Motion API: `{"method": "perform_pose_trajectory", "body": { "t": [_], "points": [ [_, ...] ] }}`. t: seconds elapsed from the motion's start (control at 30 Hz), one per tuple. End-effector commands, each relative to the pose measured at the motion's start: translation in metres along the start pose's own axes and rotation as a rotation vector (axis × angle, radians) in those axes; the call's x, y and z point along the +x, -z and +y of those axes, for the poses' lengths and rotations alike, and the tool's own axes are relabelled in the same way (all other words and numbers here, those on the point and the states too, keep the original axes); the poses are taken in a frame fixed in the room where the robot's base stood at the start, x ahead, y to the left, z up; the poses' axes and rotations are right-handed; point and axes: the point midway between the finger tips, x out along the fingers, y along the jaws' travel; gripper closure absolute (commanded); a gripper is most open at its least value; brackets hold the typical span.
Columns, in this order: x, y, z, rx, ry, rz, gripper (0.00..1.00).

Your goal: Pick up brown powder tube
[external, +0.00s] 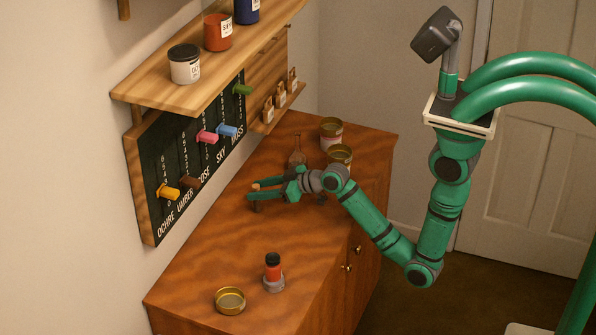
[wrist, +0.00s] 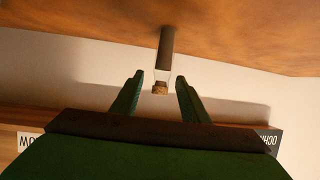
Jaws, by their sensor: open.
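The brown powder tube stands upright on the wooden cabinet top (external: 205,262). In the wrist view, which is upside down, the tube (wrist: 167,48) has a dark brown lower part, a clear neck and a cork (wrist: 160,88). My gripper (wrist: 158,82) is open, with one green finger on each side of the cork end and visible gaps between. In the external view my gripper (external: 254,190) reaches level over the cabinet from the right. The tube's pale cork shows between the fingers there, while much of the tube is hard to make out.
A glass flask (external: 297,157) and two tins (external: 331,130) (external: 340,156) stand behind my gripper. A red jar (external: 273,268) and an open brass dish (external: 230,301) stand nearer the front. A board with colored pegs (external: 168,193) and a shelf (external: 215,55) hang on the wall.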

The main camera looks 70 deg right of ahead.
Motion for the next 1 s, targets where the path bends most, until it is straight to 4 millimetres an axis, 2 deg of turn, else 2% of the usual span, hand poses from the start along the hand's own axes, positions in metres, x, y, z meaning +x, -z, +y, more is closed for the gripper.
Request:
{"method": "perform_pose_trajectory", "body": {
  "t": [0.17,0.4,0.73,0.77,0.9,1.0],
  "points": [
    [0.015,-0.001,-0.001,0.0,0.001,-0.001,0.59],
    [0.047,-0.003,-0.001,0.0,0.0,0.0,0.59],
    [0.053,-0.003,-0.002,0.0,0.0,0.0,0.59],
    [0.053,-0.003,-0.002,0.0,0.0,0.0,0.64],
    [0.053,-0.003,-0.002,0.0,0.0,0.0,0.97],
    [0.053,-0.003,-0.001,0.0,0.0,0.001,1.0]
  ]
}}
